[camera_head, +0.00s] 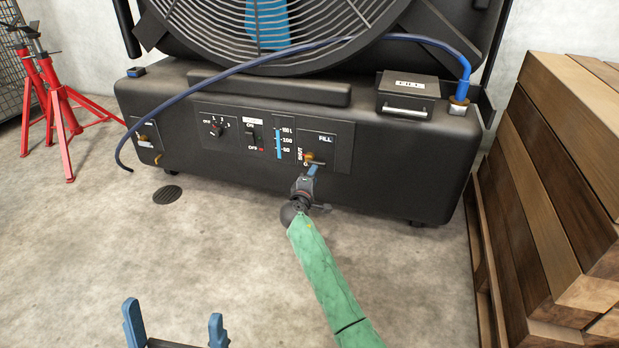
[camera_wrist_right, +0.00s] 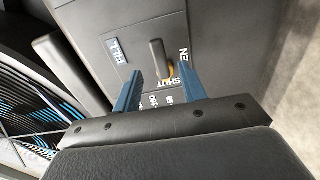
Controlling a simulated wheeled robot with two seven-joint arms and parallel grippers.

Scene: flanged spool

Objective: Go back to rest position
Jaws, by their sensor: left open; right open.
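My right gripper (camera_head: 311,174) is at the FILL panel (camera_head: 333,140) on the front of a black fan unit (camera_head: 400,165). In the right wrist view its two blue fingers (camera_wrist_right: 160,72) are open, on either side of a small grey lever (camera_wrist_right: 158,58) with a brass base, beside the word SHUT. Whether a finger touches the lever I cannot tell. In the head view the brass fitting (camera_head: 312,158) shows just above the fingers. My left gripper (camera_head: 175,325) is at the bottom edge, open and empty, with its blue fingers wide apart over the floor.
A blue hose (camera_head: 300,48) arches across the unit and hangs down at its left. Stacked timber (camera_head: 545,160) stands close at the right. Red stands (camera_head: 55,110) are at the far left. A round drain (camera_head: 167,194) lies in the floor. The concrete floor in front is clear.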

